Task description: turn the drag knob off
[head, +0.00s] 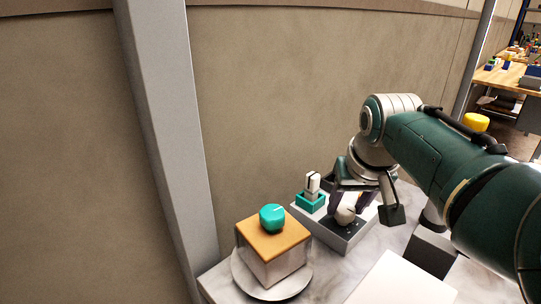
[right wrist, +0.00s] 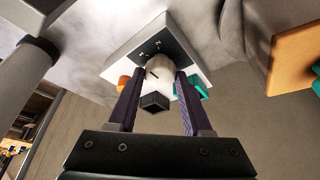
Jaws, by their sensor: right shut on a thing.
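A rounded cream knob (head: 346,215) sits on the dark top panel of a light grey box (head: 336,238). It also shows in the right wrist view (right wrist: 160,66), with a short dark mark on it. I take it to be the drag knob, though no label is readable. My right gripper (head: 347,205) reaches down from the right, its dark fingers on either side of the knob. In the right wrist view the gripper (right wrist: 160,75) is shut on the knob. My left gripper is in neither view.
Left of the grey box stands a wood-topped block (head: 270,240) with a teal knob (head: 272,217), on a round grey plate (head: 274,287). A teal holder with a white lever (head: 312,183) sits at the box's back left. A grey post (head: 165,110) rises behind.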

